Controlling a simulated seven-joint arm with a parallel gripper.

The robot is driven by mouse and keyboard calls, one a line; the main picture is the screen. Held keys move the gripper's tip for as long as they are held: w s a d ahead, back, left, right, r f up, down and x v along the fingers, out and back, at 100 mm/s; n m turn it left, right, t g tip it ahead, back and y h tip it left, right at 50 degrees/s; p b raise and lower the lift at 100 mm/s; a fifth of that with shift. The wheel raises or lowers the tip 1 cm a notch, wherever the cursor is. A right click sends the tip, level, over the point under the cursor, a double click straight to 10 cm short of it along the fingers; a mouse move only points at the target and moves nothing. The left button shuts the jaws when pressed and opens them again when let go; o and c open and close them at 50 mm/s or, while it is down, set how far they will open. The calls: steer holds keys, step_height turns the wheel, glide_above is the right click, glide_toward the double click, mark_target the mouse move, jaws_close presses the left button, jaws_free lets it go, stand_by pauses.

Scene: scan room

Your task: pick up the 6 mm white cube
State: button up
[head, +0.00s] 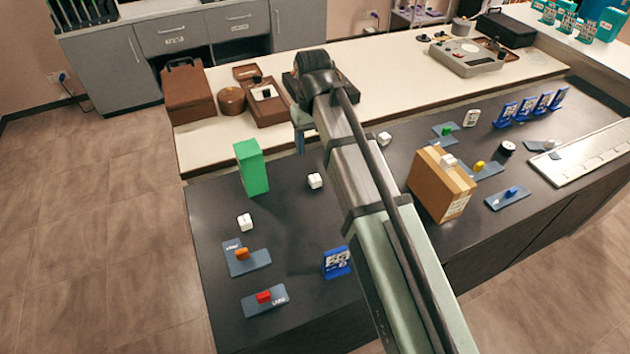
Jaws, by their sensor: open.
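The marks are too small to read, so I cannot tell which is the 6 mm cube. My gripper (300,146) hangs at the arm's far end, above the counter's back edge. It looks empty and apart from the cubes; its fingertips are hard to make out.
A tall green block (251,168) and the cardboard box (441,184) stand on the counter. Plates hold orange (242,254), red (264,297), green, yellow and blue pieces. A blue sign (337,263) stands at front. The pale bench behind holds brown cases.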

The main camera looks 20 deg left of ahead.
glide_above(316, 179)
steer(key=f, duration=0.8)
steer(key=shift+a+f, duration=0.15)
steer(key=shift+a, duration=0.2)
steer(key=shift+d+f, duration=0.15)
steer(key=shift+f, duration=1.15)
steer(key=shift+d+f, duration=0.15)
steer(key=shift+f, duration=1.15)
steer(key=c, duration=1.1)
steer(key=shift+r, duration=0.1)
